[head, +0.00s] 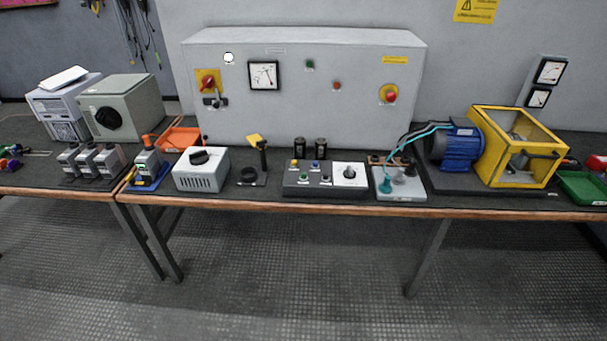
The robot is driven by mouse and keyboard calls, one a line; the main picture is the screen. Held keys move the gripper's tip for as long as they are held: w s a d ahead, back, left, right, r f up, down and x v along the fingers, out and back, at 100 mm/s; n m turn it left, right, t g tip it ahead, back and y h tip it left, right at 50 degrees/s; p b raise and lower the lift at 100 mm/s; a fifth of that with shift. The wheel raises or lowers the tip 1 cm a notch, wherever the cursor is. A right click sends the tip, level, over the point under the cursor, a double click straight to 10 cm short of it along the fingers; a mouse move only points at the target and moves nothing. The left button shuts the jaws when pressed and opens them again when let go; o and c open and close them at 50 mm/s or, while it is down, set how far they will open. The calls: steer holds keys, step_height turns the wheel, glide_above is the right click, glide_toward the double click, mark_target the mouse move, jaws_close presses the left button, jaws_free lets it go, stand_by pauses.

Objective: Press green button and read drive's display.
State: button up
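A small green button (310,64) sits on the front of the large grey cabinet (360,110), above a small red one. Another green button (303,177) is on the dark control box (310,190) on the bench. No thing is clearly marked as the drive. A small grey unit (150,162) on a blue base at the left has a little green patch on its front, which may be a display; it is too small to read. My gripper is not in view.
A wooden-edged bench (330,208) spans the view. On it stand a grey box with a black knob (203,170), a blue motor (455,147), a yellow guard frame (512,150) and an orange tray (180,138). The floor in front is clear.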

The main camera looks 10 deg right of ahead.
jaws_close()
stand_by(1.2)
